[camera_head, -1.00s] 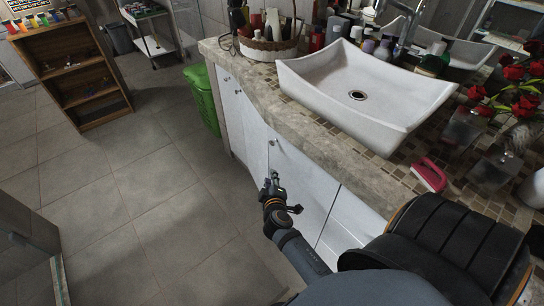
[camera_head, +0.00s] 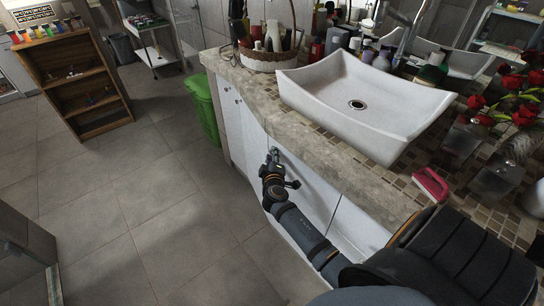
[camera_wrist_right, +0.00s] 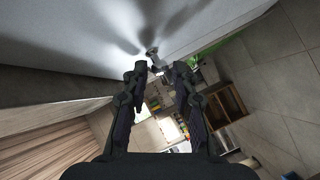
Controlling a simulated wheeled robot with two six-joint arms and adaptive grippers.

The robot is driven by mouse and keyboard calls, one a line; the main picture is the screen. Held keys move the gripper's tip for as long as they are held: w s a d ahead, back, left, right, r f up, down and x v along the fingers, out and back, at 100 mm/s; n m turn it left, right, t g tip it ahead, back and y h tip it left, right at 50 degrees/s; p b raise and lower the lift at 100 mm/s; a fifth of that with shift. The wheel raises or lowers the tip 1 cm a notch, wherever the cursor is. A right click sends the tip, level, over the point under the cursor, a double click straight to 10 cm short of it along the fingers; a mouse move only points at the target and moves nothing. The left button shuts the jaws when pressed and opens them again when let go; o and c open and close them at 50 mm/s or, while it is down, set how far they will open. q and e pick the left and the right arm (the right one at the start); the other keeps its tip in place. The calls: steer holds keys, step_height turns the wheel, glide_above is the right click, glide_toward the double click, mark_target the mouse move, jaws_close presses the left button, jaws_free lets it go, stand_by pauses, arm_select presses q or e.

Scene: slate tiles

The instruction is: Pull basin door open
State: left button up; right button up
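The white basin cabinet door (camera_head: 312,192) is below the stone counter and looks closed, flush with its neighbours. My right gripper (camera_head: 273,154) is at its upper part, just under the counter edge, and hides the door's knob in the head view. In the right wrist view the small metal knob (camera_wrist_right: 154,58) sticks out from the white door face (camera_wrist_right: 85,60). My right gripper (camera_wrist_right: 160,70) is open there, its two dark fingers apart, with the knob at or just beyond the tips. Contact cannot be told. My left gripper is not in view.
The white basin (camera_head: 360,105) stands on the stone counter (camera_head: 290,125), with a basket (camera_head: 268,62) of toiletries behind it. A green bin (camera_head: 203,106) stands at the cabinet's far end. A wooden shelf (camera_head: 73,80) is at far left. The tiled floor (camera_head: 150,205) between is clear.

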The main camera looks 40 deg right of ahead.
steer(key=shift+c, duration=0.3)
jaws_close()
steer(key=shift+a, duration=0.1)
